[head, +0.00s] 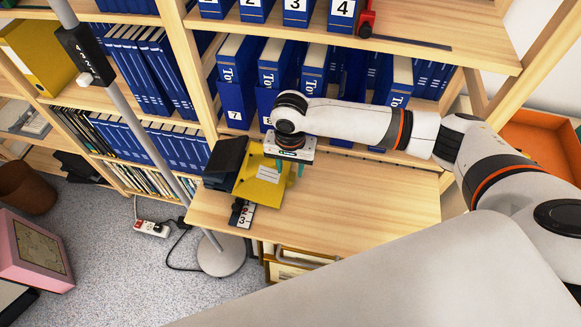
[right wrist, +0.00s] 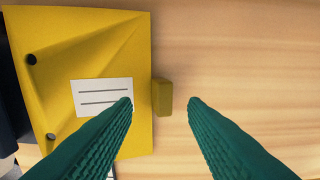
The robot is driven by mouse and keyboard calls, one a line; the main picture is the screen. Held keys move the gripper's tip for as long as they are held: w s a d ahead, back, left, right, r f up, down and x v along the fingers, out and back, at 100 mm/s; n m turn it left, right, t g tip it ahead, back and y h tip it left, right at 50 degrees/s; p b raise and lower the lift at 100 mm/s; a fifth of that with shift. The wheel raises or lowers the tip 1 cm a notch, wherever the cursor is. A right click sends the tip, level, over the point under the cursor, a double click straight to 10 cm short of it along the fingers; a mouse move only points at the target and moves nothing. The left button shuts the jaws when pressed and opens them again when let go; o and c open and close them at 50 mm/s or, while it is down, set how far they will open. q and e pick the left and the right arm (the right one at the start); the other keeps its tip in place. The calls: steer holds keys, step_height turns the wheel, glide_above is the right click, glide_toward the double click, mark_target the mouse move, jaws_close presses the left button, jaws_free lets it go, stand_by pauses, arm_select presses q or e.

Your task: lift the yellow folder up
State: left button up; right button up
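The yellow folder (head: 258,186) with a white label rests at the left end of the wooden shelf board, beside a black binder or box. In the right wrist view the folder (right wrist: 100,45) fills the left side, with two dark holes, a lined label and a small yellow tab (right wrist: 162,97) on its right edge. My right gripper (head: 288,170) is at the folder's right edge. In the wrist view its green fingers (right wrist: 161,101) are apart, with the tab between the tips; I cannot see contact. My left gripper is not in view.
The black binder (head: 224,158) stands left of the folder, and a card numbered 3 (head: 242,213) lies in front. Blue books (head: 237,85) line the shelf behind. A lamp pole (head: 125,108) rises at left. The wooden board (head: 350,205) is clear to the right.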

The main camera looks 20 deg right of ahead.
step_height(320, 180, up, 10)
steer(key=shift+r, duration=0.25)
stand_by(0.6)
